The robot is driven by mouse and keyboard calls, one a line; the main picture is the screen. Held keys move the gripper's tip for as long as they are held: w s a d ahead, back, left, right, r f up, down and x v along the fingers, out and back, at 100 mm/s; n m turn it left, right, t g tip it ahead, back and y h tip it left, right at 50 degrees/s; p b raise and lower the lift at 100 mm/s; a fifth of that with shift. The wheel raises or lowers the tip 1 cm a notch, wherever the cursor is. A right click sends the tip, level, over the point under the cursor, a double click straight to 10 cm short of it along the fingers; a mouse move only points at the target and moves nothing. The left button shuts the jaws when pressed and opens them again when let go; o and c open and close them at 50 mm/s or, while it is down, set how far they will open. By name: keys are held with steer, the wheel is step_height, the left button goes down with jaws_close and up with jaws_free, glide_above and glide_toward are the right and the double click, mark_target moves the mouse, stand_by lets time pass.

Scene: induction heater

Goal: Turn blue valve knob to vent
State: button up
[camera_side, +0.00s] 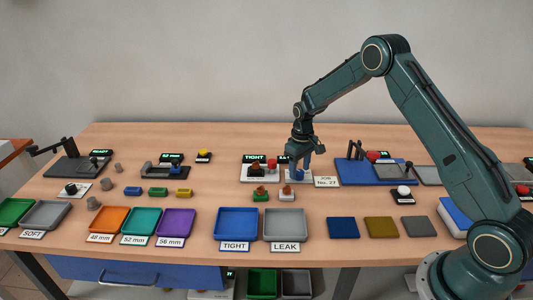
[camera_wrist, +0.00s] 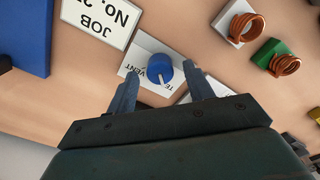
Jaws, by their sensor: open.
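The blue valve knob (camera_wrist: 159,72) shows in the wrist view as a round blue cap with a white pointer line. It sits on a white plate (camera_wrist: 140,58) lettered VENT and a partly hidden word starting TE. The pointer runs toward the lower side of the knob, between the fingers. My gripper (camera_wrist: 163,88) is open, with one finger to each side of the knob and no clear contact. In the side view my gripper (camera_side: 299,166) points down over the knob (camera_side: 298,175), which its fingers partly hide.
A sign reading JOB No. 27 (camera_side: 326,181) lies right of the knob. A station with a TIGHT display and a red button (camera_side: 271,164) stands just left. Two copper coils on green (camera_side: 260,194) and white (camera_side: 287,194) blocks lie in front. Blue TIGHT (camera_side: 237,224) and grey LEAK (camera_side: 285,225) trays are nearer.

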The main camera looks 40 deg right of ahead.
steer(key=shift+f, duration=0.35)
steer(key=c, duration=1)
